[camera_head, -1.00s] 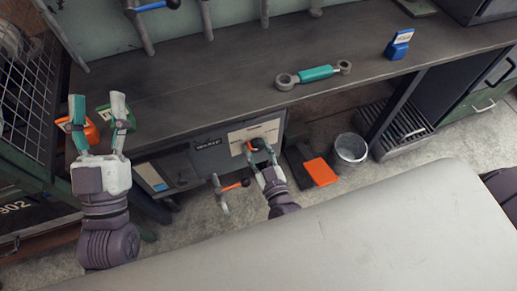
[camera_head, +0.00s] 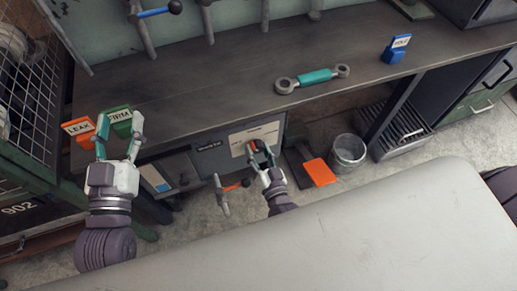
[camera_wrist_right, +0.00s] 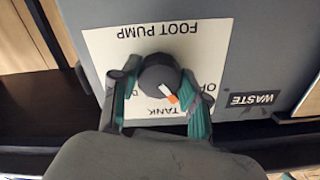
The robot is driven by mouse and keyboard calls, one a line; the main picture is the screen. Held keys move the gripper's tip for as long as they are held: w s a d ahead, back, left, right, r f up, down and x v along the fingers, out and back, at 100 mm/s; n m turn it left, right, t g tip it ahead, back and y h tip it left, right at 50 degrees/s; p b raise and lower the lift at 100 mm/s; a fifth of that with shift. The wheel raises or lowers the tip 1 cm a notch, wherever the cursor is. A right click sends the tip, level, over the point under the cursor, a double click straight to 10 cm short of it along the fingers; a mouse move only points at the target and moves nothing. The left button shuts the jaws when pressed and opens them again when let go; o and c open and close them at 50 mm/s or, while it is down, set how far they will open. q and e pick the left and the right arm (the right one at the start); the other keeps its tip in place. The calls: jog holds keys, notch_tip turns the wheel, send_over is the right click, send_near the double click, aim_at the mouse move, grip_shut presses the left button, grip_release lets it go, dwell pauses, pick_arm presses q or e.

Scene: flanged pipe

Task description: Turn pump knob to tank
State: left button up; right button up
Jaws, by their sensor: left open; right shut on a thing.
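The pump knob (camera_wrist_right: 158,76) is round and dark, with a white and orange pointer aimed down and right in the right wrist view. It sits on a white label plate (camera_wrist_right: 205,40) reading FOOT PUMP and TANK, upside down in that view. The pointer lies to the right of the word TANK. My right gripper (camera_wrist_right: 157,98) is shut on the knob, one finger on each side. In the head view my right gripper (camera_head: 261,155) is at the cabinet front under the bench and largely hides the knob. My left gripper (camera_head: 120,123) is open and empty.
An orange LEAK tag (camera_head: 78,128) and a green tag (camera_head: 118,117) stand by my left gripper. A bucket (camera_head: 348,152) stands right. A teal-handled tool (camera_head: 315,76) lies on the bench (camera_head: 200,85).

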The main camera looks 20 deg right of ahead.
pick_arm(q)
notch_tip(320, 180, down, 2)
jog(key=shift+a+f+g, duration=0.1)
jog(key=shift+a+g, duration=0.05)
jog(key=shift+g, duration=0.55)
pick_arm(e)
jog(key=m, duration=0.3)
jog(key=shift+m, duration=0.3)
pick_arm(q)
jog(key=shift+f+y, duration=0.2)
jog(key=shift+y, duration=0.2)
pick_arm(e)
jog(key=shift+m, duration=1.3)
jog(key=o, duration=1.1)
jog(key=shift+o, duration=0.2)
pick_arm(q)
jog(key=shift+f, duration=0.1)
pick_arm(e)
jog(key=s, duration=1.2)
jog(key=shift+d, duration=0.2)
jog(key=shift+s, duration=0.1)
